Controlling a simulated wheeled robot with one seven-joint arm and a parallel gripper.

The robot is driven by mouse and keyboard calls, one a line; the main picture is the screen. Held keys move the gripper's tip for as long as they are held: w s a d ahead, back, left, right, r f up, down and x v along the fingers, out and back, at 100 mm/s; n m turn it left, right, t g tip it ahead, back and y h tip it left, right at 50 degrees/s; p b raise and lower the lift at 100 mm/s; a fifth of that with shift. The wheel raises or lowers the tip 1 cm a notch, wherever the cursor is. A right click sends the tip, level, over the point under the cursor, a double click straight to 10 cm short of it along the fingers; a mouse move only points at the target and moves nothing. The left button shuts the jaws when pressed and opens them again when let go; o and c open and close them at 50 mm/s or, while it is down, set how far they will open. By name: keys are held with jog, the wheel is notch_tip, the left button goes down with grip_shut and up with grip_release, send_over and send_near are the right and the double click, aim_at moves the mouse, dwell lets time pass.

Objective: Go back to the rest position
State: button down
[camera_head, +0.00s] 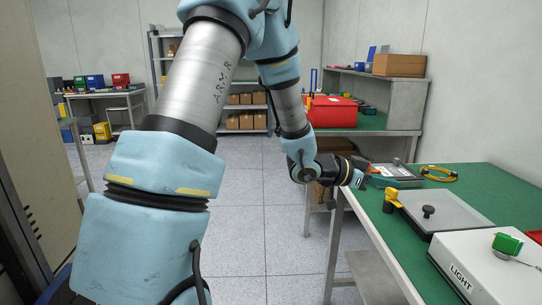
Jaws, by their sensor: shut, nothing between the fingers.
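My arm, light blue and grey, reaches from the lower left up over the top and down to the right in the head view. It ends in my small dark gripper (365,174) near the left edge of the green-topped bench (372,199). The gripper points to the right and is shut with nothing held. It is small at this distance, and its height above the bench is hard to tell.
The bench holds a white LIGHT box (492,268) with a green connector (507,244), a grey plate (445,212) with a black knob, a yellow part (392,199), a dark device (397,173) and a yellow cable coil (438,173). A red case (332,110) stands behind. The middle floor (285,235) is clear.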

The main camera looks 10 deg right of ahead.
jog(key=w+a+n+t+y+p, duration=0.1)
jog(key=w+a+n+t+y, duration=0.3)
jog(key=a, duration=0.9)
jog(key=w+a+n+t+y+p, duration=0.2)
jog(key=w+a+n+y, duration=0.4)
jog(key=a, duration=0.7)
jog(key=s+a+n+g+y+p, duration=0.2)
jog(key=s+a+n+g+y, duration=0.2)
jog(key=s+a, duration=1.1)
jog(key=shift+a+r+n+g+y, duration=0.15)
jog(key=shift+r+n+g+y, duration=0.15)
jog(key=shift+n+g, duration=0.5)
jog(key=c, duration=1.6)
grip_release()
jog(key=shift+w, duration=0.1)
